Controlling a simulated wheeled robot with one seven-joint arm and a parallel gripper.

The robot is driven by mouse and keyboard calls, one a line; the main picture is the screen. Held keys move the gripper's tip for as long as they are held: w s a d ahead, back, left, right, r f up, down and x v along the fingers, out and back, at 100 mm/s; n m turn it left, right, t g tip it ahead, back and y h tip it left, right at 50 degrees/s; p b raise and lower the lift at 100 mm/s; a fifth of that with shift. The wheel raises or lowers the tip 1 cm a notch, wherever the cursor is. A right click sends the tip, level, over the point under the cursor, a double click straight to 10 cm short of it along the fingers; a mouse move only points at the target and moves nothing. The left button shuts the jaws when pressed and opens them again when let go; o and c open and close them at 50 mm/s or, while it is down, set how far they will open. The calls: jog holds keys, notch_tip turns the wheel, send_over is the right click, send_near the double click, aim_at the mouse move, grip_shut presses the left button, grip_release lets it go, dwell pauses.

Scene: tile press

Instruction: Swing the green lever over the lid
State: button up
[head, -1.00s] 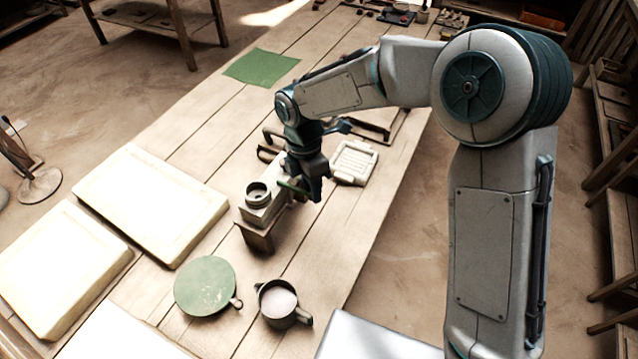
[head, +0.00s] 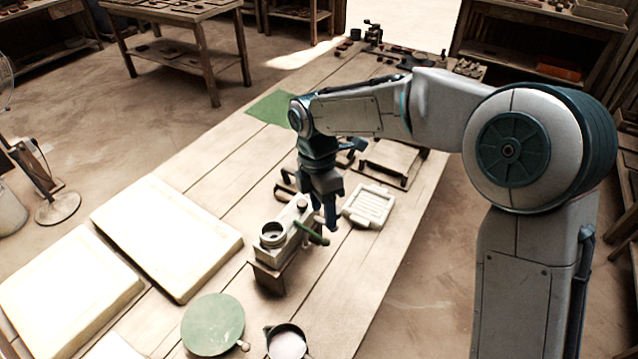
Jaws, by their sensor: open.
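The small pale press (head: 284,246) stands on the wooden table, with a round dark-rimmed ring (head: 272,234) on its top. The green lever (head: 312,233) sticks out on the press's right side, pointing down and to the right. I cannot tell clearly which part is the lid. My gripper (head: 328,218) points down just behind and above the lever, fingers apart and nothing seen between them. Whether a finger touches the lever I cannot tell. The gripper partly hides the press's far end.
A green disc (head: 212,324) and a dark cup (head: 287,341) stand in front. Large pale slabs (head: 166,237) lie left. A green cloth (head: 271,108) lies farther back.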

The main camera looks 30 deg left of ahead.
aim_at(311, 232)
notch_tip(311, 232, up, 7)
jog(key=a, duration=0.1)
jog(key=shift+w+a, duration=0.15)
jog(key=shift+w, duration=0.2)
jog(key=shift+r, duration=0.1)
